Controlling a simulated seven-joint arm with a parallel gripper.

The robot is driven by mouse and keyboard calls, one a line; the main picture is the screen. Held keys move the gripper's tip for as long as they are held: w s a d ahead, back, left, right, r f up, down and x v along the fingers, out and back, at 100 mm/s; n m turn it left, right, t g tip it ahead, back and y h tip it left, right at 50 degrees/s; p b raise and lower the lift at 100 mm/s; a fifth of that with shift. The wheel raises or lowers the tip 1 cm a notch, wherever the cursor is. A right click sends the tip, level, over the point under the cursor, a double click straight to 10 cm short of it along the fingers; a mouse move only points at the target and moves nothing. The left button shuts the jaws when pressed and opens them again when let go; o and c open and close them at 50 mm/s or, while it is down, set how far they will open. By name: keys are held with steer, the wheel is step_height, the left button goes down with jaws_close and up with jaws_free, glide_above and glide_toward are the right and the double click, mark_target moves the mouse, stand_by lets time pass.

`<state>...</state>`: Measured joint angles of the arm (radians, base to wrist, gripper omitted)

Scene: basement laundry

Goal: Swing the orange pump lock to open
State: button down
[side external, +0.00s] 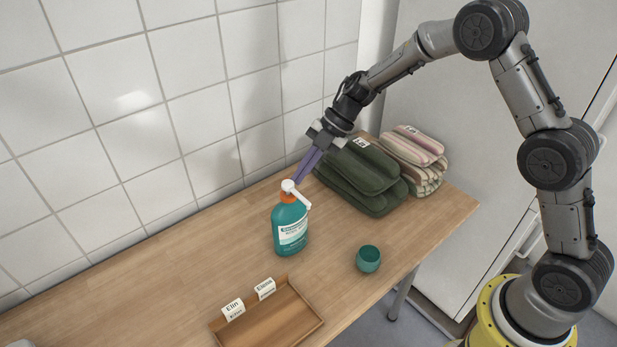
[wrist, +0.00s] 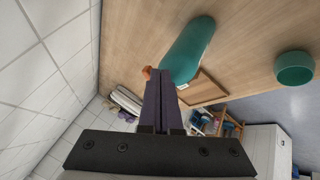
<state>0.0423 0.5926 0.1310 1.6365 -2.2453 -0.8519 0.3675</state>
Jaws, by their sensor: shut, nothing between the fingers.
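A teal pump bottle (side external: 290,232) stands upright on the wooden worktop. It has a white pump head (side external: 298,194) with its spout toward the lower right, and an orange lock (side external: 286,196) at its neck. My gripper (side external: 297,180) is shut and empty, its purple fingers slanting down to the pump top. In the wrist view the fingertips (wrist: 160,76) lie beside a small orange part, the lock (wrist: 147,72), with the bottle (wrist: 192,48) just beyond. I cannot tell whether the fingers touch the lock. The pump head is mostly hidden there.
A small teal cup (side external: 369,259) stands right of the bottle, near the worktop edge. A wooden tray (side external: 297,335) with two name cards is in front. Folded green towels (side external: 352,172) and striped towels (side external: 412,150) lie behind. The tiled wall (side external: 130,150) runs along the back.

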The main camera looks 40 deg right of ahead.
steer(key=shift+s+a, duration=0.3)
steer(key=shift+s, duration=0.25)
steer(key=shift+d, duration=0.1)
steer(key=d+f+v, duration=0.1)
steer(key=d+v, duration=0.1)
steer(key=v, duration=1)
steer(key=shift+w+f, duration=0.2)
steer(key=shift+w, duration=0.1)
